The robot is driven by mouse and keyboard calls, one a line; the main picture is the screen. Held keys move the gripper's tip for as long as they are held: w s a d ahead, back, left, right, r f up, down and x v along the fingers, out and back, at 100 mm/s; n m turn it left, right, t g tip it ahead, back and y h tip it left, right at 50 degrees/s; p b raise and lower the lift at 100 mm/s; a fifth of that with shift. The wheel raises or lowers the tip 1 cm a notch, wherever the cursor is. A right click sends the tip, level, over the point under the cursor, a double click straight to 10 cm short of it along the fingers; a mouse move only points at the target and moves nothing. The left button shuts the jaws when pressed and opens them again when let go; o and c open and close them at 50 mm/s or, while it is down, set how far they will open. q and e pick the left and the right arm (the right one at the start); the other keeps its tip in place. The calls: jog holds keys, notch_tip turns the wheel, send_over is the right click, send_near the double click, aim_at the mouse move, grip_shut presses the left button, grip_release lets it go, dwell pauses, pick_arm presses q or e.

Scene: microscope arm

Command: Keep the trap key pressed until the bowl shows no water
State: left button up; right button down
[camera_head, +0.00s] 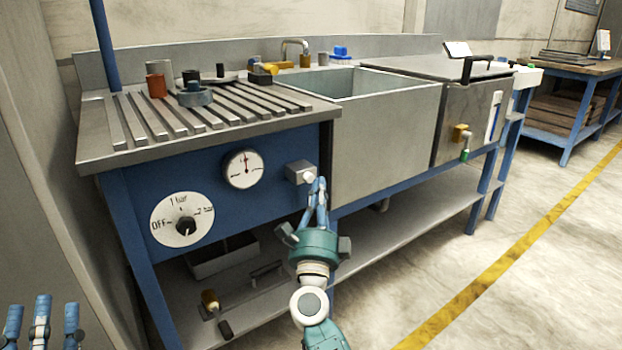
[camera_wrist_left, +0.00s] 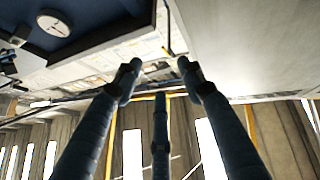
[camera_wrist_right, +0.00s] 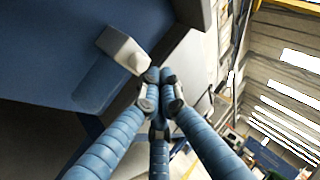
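A grey block with a pale push button (camera_head: 308,176), probably the trap key, sticks out of the blue front panel. It also shows in the right wrist view (camera_wrist_right: 137,60). My right gripper (camera_head: 319,184) has its fingers bunched together, with the tips at the button. I cannot tell whether they touch it or press it in. No object shows between these fingers. A brass fitting (camera_head: 461,133) with a small green part below it (camera_head: 465,155) is on the tank front; I cannot tell if this is the bowl, and no water level is readable. My left gripper (camera_head: 41,305) is open and empty at lower left.
A gauge (camera_head: 245,168) and an OFF/1 bar/2 bar dial (camera_head: 181,219) are on the blue panel. The slatted bench top (camera_head: 200,115) holds small parts. A second brass fitting (camera_head: 210,299) is on the lower shelf (camera_head: 370,240). The floor at right is clear.

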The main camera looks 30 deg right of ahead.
pick_arm(q)
jog(key=shift+w+f, duration=0.15)
jog(key=shift+f, duration=0.05)
pick_arm(e)
jog(key=shift+s, duration=0.1)
pick_arm(q)
jog(key=w+f+g+y+p, duration=0.1)
jog(key=w+f+g, duration=0.2)
jog(key=f, duration=0.5)
jog(key=shift+f+g+y+p, duration=0.2)
jog(key=shift+g+y+p, duration=0.15)
jog(key=shift+g, duration=0.45)
pick_arm(e)
jog(key=s, duration=0.5)
jog(key=shift+d, duration=0.25)
pick_arm(q)
jog(key=shift+a, duration=0.1)
pick_arm(e)
jog(key=shift+a, duration=0.1)
